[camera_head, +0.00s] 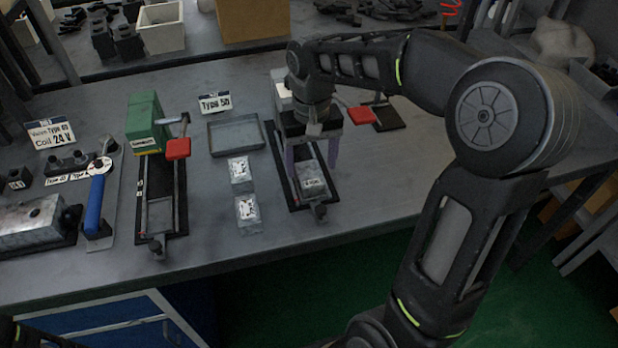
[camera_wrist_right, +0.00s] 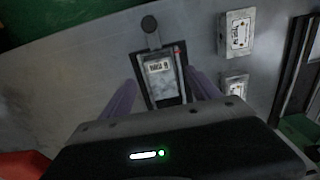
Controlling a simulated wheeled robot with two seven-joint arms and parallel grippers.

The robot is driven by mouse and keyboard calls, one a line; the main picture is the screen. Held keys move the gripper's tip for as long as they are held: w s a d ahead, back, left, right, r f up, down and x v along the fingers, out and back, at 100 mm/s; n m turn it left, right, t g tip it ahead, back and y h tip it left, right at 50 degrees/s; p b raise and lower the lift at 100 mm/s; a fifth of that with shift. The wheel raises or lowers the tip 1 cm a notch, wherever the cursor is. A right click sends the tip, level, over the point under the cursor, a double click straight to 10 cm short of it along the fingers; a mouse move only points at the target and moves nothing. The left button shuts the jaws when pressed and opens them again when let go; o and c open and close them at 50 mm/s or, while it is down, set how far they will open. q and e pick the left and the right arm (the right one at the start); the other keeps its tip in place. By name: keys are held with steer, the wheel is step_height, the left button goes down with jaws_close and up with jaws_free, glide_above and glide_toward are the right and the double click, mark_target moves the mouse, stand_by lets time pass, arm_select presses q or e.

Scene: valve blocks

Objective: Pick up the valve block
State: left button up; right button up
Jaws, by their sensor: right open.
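A silver valve block (camera_head: 312,182) with a white label lies in the dark fixture at the centre-right of the bench. It also shows in the right wrist view (camera_wrist_right: 159,72). My right gripper (camera_head: 312,165) is open above this fixture, with its two purple fingers pointing down on either side of the block. In the right wrist view, the fingers (camera_wrist_right: 164,88) stand apart with the block beyond and between them. I cannot tell whether they touch it. Two more labelled valve blocks lie on the bench to the left, one farther back (camera_head: 241,173) and one nearer (camera_head: 248,213).
A green unit with a red handle (camera_head: 178,148) sits on a second fixture. A blue-handled tool (camera_head: 94,205) lies at left. The bench front is clear near the blocks.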

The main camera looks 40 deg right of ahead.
mark_target(311, 180)
steer(key=shift+s+f, duration=0.1)
steer(key=shift+f, duration=2.5)
jaws_close()
